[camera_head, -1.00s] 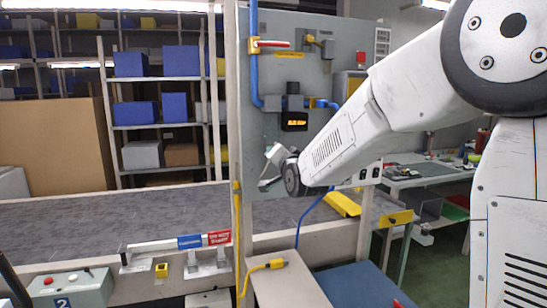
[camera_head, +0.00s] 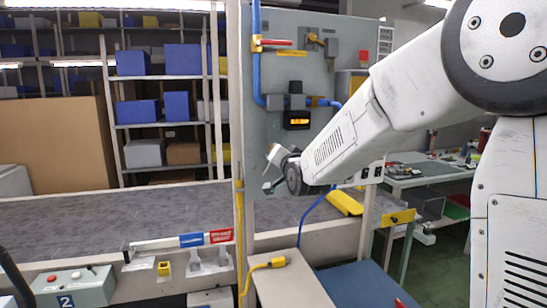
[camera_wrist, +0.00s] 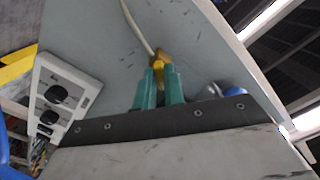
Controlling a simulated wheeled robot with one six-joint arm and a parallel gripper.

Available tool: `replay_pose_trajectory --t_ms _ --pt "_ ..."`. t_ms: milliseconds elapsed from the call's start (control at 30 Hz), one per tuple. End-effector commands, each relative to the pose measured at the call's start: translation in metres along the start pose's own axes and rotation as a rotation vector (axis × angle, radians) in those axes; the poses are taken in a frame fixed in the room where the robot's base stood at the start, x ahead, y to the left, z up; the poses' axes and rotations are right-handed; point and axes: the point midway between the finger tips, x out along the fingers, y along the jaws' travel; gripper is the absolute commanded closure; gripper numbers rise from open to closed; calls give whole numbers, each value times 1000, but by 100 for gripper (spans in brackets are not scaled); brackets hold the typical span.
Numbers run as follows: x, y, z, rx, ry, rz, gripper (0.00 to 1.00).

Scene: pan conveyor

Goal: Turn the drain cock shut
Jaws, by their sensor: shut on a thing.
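In the wrist view, my gripper (camera_wrist: 160,76) has its two teal fingers closed on a small yellow piece (camera_wrist: 160,58) against a grey panel face. A thin pale line runs up from this piece. It may be the drain cock's handle, but its body is hidden behind the fingers. In the head view, my gripper (camera_head: 272,186) is low in front of the grey panel, left of my forearm. Its teal tip shows only in part, and the yellow piece cannot be made out there.
A display box (camera_head: 297,121) hangs above my gripper. The conveyor (camera_head: 110,220) runs below. A workbench (camera_head: 425,175) stands at the right.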

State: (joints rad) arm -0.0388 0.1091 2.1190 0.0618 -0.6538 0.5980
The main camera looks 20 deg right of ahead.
Motion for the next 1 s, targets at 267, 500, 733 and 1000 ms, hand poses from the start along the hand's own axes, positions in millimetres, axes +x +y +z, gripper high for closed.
replay_pose_trajectory --t_ms 267,500,733,1000 --pt "1 -2 -8 -228 17 -4 100" --pt "1 -2 -8 -424 17 -3 100" --pt "1 -3 -7 -562 18 -2 100" --pt "1 -4 -7 -646 18 -2 100"
